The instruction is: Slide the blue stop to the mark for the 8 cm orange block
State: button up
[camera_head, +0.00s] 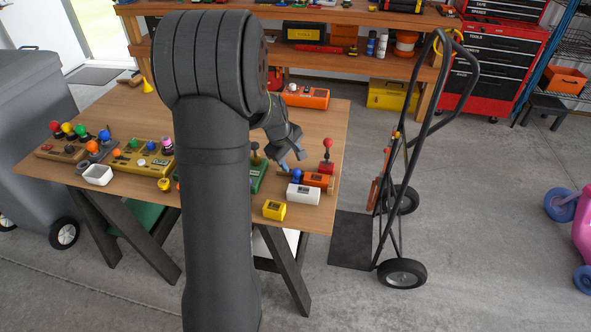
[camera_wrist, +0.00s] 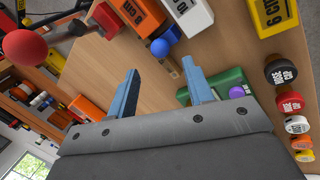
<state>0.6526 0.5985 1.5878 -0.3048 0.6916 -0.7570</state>
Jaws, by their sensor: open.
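The blue stop (camera_head: 297,174) has a round knob and sits on the table near its right side. In the wrist view the stop (camera_wrist: 160,46) is ahead of my fingertips, close to the orange and white blocks. The orange block (camera_head: 318,180) lies beside it, and its labelled face shows at the top of the wrist view (camera_wrist: 138,14). My gripper (camera_head: 291,160) is just above and behind the stop, apart from it as far as I can tell. In the wrist view my gripper (camera_wrist: 161,75) is open, with nothing between its blue fingers. I cannot make out the marks.
A white block (camera_head: 303,195) and a yellow block (camera_head: 274,210) stand near the table's front edge. A red ball on a stem (camera_head: 327,143) rises behind the orange block. A green box (camera_wrist: 222,80) with a purple knob is close to my right finger. Bare wood lies between.

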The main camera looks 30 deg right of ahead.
aim_at(296, 171)
jog(key=x, duration=0.6)
jog(key=shift+w+d+f, duration=0.1)
jog(key=shift+d+f, duration=0.05)
jog(key=shift+f, duration=0.25)
